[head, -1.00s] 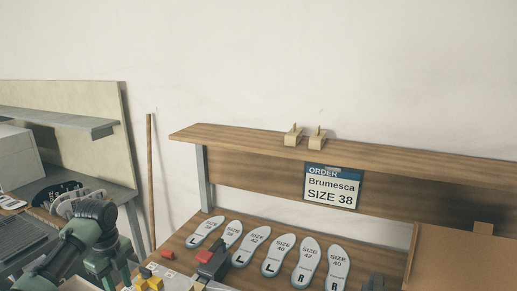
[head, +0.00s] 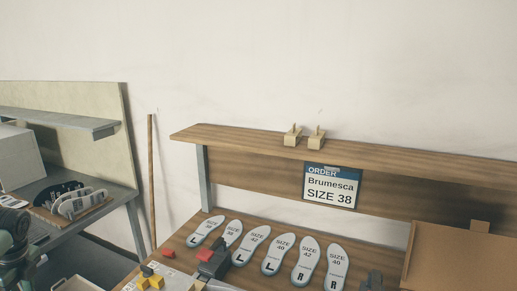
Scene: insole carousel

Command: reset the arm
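No fingers of my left gripper can be seen there. My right gripper cannot be made out in this view. A row of grey insoles (head: 277,254) marked with sizes lies on the wooden bench (head: 190,238). An order sign (head: 332,187) reading "Brumesca SIZE 38" hangs on the board below the wooden shelf (head: 230,134).
A black-and-red device (head: 213,263) stands at the bench front beside a small red piece (head: 168,252) and yellow pieces (head: 151,279). A brown panel (head: 462,258) stands at right. A rack of insoles (head: 78,202) sits on the grey side table (head: 125,192).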

